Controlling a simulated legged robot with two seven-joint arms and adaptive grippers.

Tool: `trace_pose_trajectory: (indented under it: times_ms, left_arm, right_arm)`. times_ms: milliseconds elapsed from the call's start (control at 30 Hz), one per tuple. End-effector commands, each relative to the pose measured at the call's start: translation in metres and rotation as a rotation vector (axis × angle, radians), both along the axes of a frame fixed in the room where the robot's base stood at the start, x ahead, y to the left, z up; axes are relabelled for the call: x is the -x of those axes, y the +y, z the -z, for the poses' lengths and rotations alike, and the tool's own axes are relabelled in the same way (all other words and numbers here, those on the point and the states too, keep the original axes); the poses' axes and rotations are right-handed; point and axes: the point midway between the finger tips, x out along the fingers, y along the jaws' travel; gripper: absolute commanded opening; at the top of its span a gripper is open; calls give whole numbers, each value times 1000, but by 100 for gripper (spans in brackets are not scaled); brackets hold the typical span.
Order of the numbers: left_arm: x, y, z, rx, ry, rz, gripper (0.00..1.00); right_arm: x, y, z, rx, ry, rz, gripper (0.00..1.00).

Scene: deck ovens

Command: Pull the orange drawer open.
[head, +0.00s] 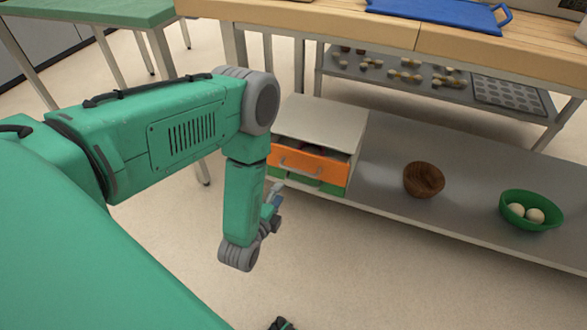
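The orange drawer (318,166) is the upper front of a small white cabinet (322,120) on the low steel shelf. It has a grey bar handle. My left gripper (275,191) is close in front of the drawers' left part, low and left of the orange handle. It is small and partly hidden by my forearm, so its opening and any contact are unclear.
On the steel shelf (455,185), right of the cabinet, stand a brown bowl (424,180) and a green bowl (518,222) with pale eggs. Above is a wooden worktop (480,52) with a blue tray (440,14). The floor before the shelf is clear.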

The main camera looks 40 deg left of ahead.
Motion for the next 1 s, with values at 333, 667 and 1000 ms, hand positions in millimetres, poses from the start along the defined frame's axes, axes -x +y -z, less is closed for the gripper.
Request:
trace_pose_trajectory:
  times_ms: [333, 667, 1000]
  left_arm:
    - [-70, 18, 18, -1, -6, -2, 31]
    - [-114, 27, 26, 0, -3, 0, 31]
    - [-119, 28, 26, 0, -1, 0, 31]
  right_arm:
    - [1, 0, 33, 0, 1, 0, 40]
    - [1, 0, 51, 0, 1, 0, 40]
    - [0, 0, 51, 0, 1, 0, 40]
